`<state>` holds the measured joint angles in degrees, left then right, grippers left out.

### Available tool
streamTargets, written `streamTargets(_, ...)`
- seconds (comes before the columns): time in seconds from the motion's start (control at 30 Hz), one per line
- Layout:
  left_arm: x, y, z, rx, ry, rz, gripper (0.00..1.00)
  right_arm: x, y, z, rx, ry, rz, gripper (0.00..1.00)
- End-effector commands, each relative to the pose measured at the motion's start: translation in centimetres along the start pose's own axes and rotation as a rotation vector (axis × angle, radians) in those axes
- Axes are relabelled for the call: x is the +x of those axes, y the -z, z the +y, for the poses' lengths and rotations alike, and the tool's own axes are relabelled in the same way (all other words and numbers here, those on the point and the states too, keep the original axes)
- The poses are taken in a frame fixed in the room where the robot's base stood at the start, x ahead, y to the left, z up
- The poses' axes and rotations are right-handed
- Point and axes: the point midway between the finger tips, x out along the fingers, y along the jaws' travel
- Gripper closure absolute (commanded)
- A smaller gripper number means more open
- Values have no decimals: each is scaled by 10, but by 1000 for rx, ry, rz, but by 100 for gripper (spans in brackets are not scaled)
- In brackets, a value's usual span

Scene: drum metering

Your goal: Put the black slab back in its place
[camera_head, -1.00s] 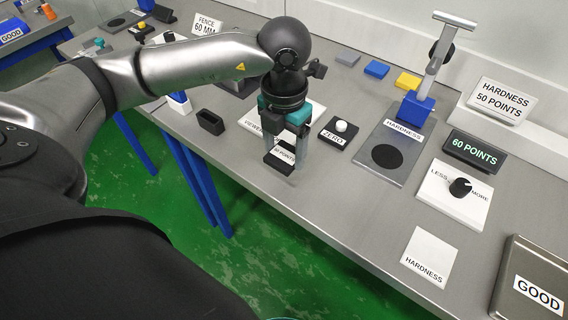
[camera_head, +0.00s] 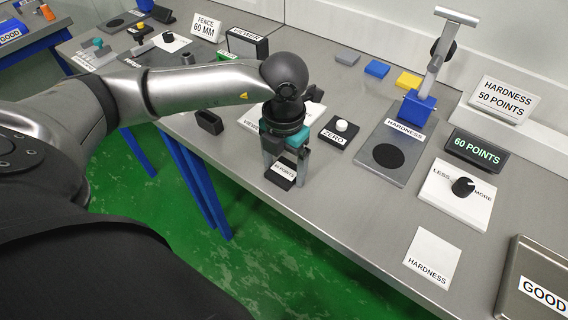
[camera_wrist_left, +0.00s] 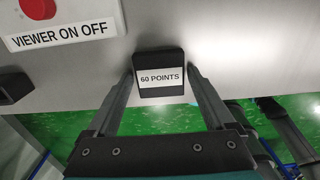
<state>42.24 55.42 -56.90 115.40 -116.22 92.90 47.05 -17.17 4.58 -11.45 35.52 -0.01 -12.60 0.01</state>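The black slab (camera_head: 281,177) carries a white "60 POINTS" label. It sits between the fingers of my left gripper (camera_head: 284,166), which is shut on it near the front edge of the bench. In the left wrist view the slab (camera_wrist_left: 160,64) spans the gap between both fingertips (camera_wrist_left: 162,78), label facing the camera. I cannot tell whether its underside touches the bench. A small open black holder (camera_head: 209,122) stands left of the gripper; it also shows at the left of the wrist view (camera_wrist_left: 13,87).
A black ZERO pad with a white button (camera_head: 335,135) is close right of the gripper. Beyond it are the hardness stand (camera_head: 404,150), the dial plate (camera_head: 455,205), a white HARDNESS card (camera_head: 430,255) and the GOOD tray (camera_head: 510,270). The front bench between is bare.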

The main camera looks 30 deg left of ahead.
Motion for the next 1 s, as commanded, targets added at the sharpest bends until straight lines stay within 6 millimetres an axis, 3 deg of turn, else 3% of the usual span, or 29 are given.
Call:
streamTargets(0.1,0,0,0,0,0,0,0,0,0,0,0,-1,1,100)
streamTargets(0.47,-8,-1,0,0,0,-2,0,-5,1,0,0,-1,1,100)
streamTargets(0.8,-80,-1,0,0,0,-6,0,-18,2,1,-1,-1,1,100)
streamTargets(1.0,-112,-1,0,0,1,-4,0,-22,2,1,-1,-1,1,100)
